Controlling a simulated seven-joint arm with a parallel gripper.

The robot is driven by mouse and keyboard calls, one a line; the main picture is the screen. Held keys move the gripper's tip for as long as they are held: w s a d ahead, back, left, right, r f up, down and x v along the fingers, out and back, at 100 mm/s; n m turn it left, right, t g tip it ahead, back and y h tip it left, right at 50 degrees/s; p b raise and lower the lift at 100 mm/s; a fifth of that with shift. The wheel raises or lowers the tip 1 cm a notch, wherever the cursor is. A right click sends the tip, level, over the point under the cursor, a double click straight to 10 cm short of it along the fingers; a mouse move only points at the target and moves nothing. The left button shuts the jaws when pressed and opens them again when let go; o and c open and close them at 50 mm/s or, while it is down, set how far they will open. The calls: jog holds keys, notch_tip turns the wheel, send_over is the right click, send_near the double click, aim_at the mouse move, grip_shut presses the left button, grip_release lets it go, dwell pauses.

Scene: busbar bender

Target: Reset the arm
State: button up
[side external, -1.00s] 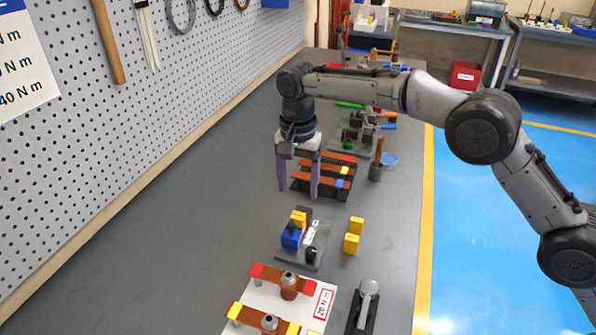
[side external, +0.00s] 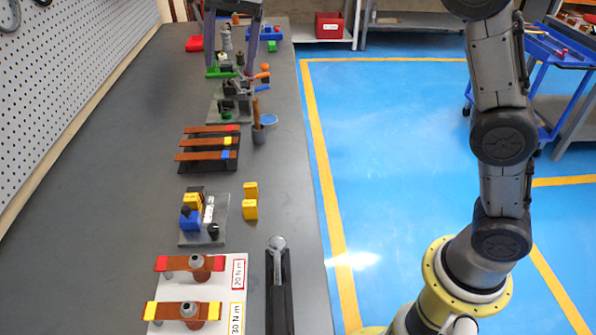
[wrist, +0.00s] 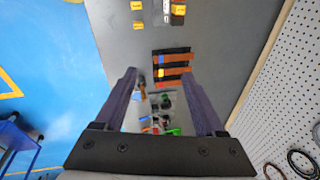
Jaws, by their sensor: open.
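My gripper (side external: 231,66) shows at the top of the side external view, its two purple-grey fingers apart with nothing between them. It is raised above the far part of the bench, and its upper body is cut off by the frame edge. In the wrist view my gripper (wrist: 158,75) is also open and empty, looking down over the bench. The copper bars (side external: 205,143) with red, yellow and blue ends lie side by side on a black rack. A bender-like tool on a grey plate (side external: 230,104) stands beyond them.
Yellow blocks (side external: 250,209) stand beside a fixture (side external: 188,219) with blue and yellow blocks. A white labelled board (side external: 215,325) bears two more copper bars. A black tool (side external: 279,290) lies beside it. A pegboard (side external: 70,90) borders the bench's left side. The bench's left strip is clear.

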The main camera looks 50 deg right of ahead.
jog(key=s+d+r+n+t, duration=0.1)
jog(key=s+d+r, duration=0.1)
jog(key=s+d, duration=0.5)
jog(key=s+d+r+n+t, duration=0.1)
jog(key=s+d, duration=0.2)
jog(key=s, duration=0.8)
jog(key=s+d+f+n+t, duration=0.1)
jog(key=s+d+f+n, duration=0.1)
jog(key=s+f+n, duration=0.6)
jog(key=s+f, duration=0.5)
jog(key=f, duration=0.1)
jog(key=shift+d+f+h, duration=0.3)
jog(key=shift+d, duration=0.1)
